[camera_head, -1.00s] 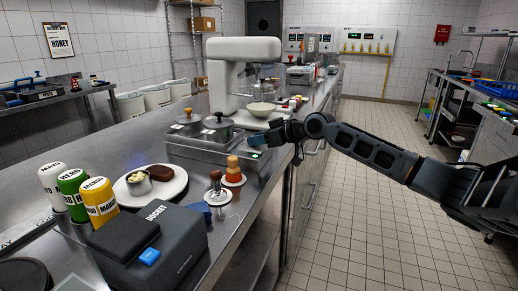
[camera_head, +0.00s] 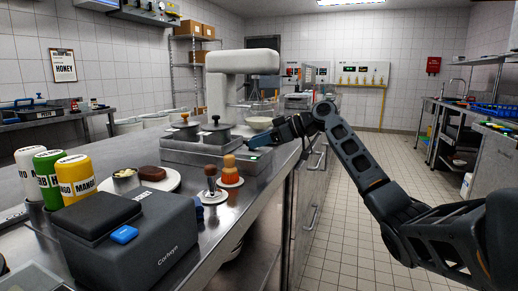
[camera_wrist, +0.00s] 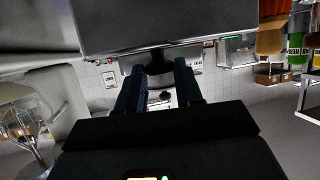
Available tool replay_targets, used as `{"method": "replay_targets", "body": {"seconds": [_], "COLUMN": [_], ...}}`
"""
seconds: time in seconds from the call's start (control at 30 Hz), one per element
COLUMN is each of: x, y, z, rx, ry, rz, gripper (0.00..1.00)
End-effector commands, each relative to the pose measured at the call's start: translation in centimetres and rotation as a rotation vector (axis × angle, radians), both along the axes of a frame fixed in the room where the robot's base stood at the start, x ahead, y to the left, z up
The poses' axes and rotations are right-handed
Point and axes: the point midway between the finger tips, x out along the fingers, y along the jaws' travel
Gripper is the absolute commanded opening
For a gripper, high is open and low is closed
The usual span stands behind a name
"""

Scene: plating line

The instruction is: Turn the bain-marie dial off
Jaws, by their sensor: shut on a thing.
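The bain-marie (camera_head: 205,158) is a low steel unit on the counter with two lidded pots, one with an orange knob (camera_head: 184,121) and one with a black knob (camera_head: 216,123). My gripper (camera_head: 252,143) is at its right front end. In the wrist view the picture is upside down, and the unit's dark front panel (camera_wrist: 190,25) fills the top. My two fingers (camera_wrist: 160,72) are on either side of the black dial (camera_wrist: 158,63) and shut on it. The dial's marking and its angle cannot be read.
A dark printer-like box (camera_head: 140,240), squeeze bottles (camera_head: 75,178) and a plate (camera_head: 170,180) are nearer. The aisle floor (camera_head: 335,230) right of the counter is clear.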

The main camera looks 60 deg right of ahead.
Motion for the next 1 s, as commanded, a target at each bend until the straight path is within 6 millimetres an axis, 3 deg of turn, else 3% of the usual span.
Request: {"method": "replay_targets", "body": {"seconds": [0.5, 1.0], "x": [0.7, 0.9], "y": [-0.8, -1.1], "z": [0.0, 0.0], "rx": [0.001, 0.001], "ry": [-0.001, 0.0], "rz": [0.396, 0.586], "gripper": [0.05, 0.05]}}
